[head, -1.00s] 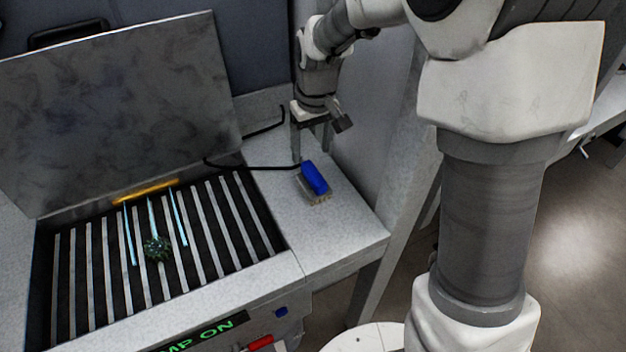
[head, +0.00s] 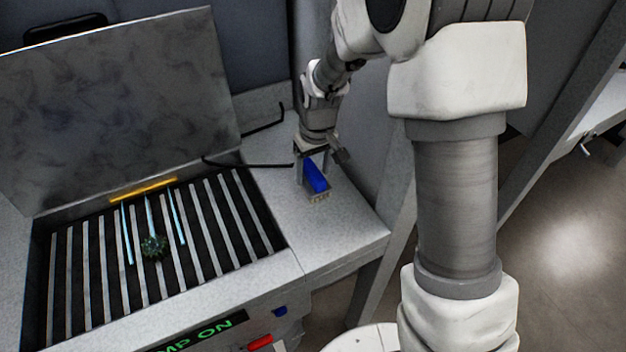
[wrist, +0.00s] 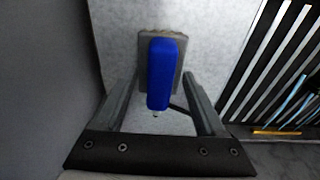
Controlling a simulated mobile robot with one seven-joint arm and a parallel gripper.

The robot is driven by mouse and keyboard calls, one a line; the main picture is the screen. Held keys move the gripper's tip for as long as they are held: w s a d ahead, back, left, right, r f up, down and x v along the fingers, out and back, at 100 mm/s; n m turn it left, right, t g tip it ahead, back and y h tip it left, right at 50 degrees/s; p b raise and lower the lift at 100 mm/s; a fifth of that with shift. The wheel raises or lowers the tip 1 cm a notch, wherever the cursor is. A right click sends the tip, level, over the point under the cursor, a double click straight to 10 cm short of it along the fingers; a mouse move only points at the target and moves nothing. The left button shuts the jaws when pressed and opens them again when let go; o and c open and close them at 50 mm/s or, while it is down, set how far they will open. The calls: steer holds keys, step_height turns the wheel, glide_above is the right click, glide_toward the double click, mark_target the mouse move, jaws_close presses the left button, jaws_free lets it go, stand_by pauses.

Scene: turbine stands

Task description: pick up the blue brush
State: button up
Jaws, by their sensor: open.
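The blue brush (head: 315,177) lies on the grey counter to the right of the slatted basin, blue back up and pale bristles down. My gripper (head: 314,172) is just above and behind it in the head view, its fingers pointing down. In the wrist view, the brush (wrist: 164,75) lies in line with the gap between the two open fingers of my gripper (wrist: 160,92). One finger is on each side of its near end, with some room on both sides. I cannot tell how far down the fingers reach.
The slatted basin (head: 270,225) holds light-blue water jets and a dark green round part (head: 154,247). A raised metal lid (head: 120,100) stands behind it. A black cable (head: 250,164) runs behind the brush.

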steer(key=shift+f, duration=0.15)
jaws_close()
stand_by(0.4)
